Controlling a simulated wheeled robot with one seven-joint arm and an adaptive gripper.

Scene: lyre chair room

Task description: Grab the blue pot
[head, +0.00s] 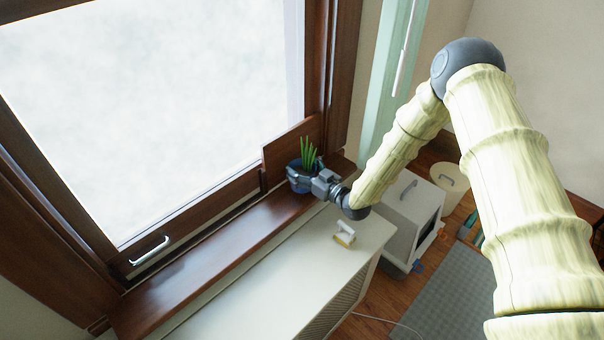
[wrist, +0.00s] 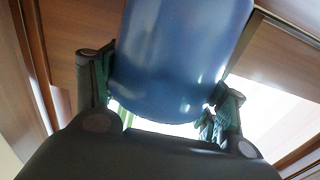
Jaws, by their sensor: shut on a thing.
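The blue pot (head: 297,179) holds a green spiky plant (head: 308,153) and is at the far right end of the brown window sill in the head view. My gripper (head: 306,181) is at the pot, its fingers around the pot's sides. In the wrist view the blue pot (wrist: 182,60) fills the upper middle, between the two fingers of my gripper (wrist: 168,100), which is shut on it. Whether the pot's base touches the sill cannot be told.
The brown sill (head: 200,255) runs along the window. Below it is a white cabinet top (head: 270,285) with a small white and yellow object (head: 344,236). A white box-like unit (head: 408,212) and a cream bin (head: 449,178) stand to the right. A wooden panel (head: 290,147) is behind the plant.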

